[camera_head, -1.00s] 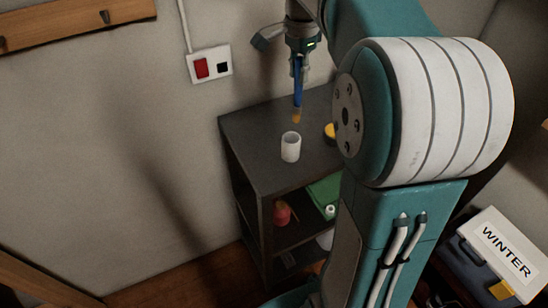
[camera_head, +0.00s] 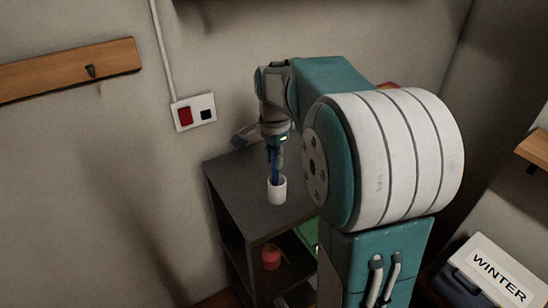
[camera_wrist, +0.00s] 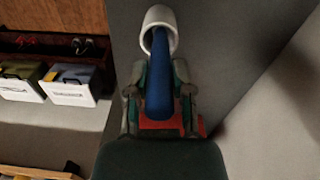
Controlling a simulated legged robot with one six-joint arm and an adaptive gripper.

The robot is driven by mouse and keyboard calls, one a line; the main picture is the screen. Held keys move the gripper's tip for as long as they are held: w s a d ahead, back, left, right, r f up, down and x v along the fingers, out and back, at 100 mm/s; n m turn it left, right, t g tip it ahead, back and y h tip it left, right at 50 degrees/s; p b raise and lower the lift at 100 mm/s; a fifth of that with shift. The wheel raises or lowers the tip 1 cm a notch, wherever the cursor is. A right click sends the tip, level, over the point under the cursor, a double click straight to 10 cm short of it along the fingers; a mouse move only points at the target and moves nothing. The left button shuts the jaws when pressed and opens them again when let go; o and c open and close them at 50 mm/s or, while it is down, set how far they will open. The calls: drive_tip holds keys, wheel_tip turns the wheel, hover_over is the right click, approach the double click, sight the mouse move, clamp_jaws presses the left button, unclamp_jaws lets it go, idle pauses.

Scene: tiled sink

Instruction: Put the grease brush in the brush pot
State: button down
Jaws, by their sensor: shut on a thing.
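The grease brush (camera_head: 275,167) has a blue handle and points downward. My gripper (camera_head: 275,148) is shut on this handle, above the dark shelf top. The white brush pot (camera_head: 277,192) stands upright on the shelf top. The brush's lower end is out of sight at the pot's mouth and appears to be inside the pot. In the wrist view the blue handle (camera_wrist: 159,85) runs between my gripper's fingers (camera_wrist: 158,100) to the white pot (camera_wrist: 151,16), overlapping its opening. The brush's tip is hidden.
The dark shelf unit (camera_head: 240,190) stands against the wall, with a red item (camera_head: 271,256) on a lower shelf. A wall switch plate (camera_head: 194,112) is behind it. A box marked WINTER (camera_head: 492,275) lies at lower right. The shelf top left of the pot is clear.

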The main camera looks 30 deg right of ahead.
drive_tip(key=shift+d+f, duration=0.1)
drive_tip(key=shift+d, duration=0.35)
drive_tip(key=c, duration=0.5)
unclamp_jaws()
drive_tip(key=shift+a, duration=0.35)
drive_tip(key=shift+r, duration=0.2)
wheel_tip(320, 180, up, 11)
drive_tip(key=shift+d+r, duration=0.1)
drive_tip(key=shift+r, duration=0.35)
drive_tip(key=s+a+f+n+t, duration=0.3)
drive_tip(key=s+a+n, duration=0.3)
drive_tip(key=s+n, duration=0.2)
drive_tip(key=s+a+f+n+t, duration=0.2)
drive_tip(key=s+a+f+n, duration=0.3)
drive_tip(key=s, duration=0.6)
drive_tip(key=a+n, duration=0.1)
drive_tip(key=n, duration=0.1)
drive_tip(key=shift+a+f+n+t, duration=0.15)
drive_tip(key=shift+f+n+t, duration=0.05)
drive_tip(key=shift+n+t, duration=0.2)
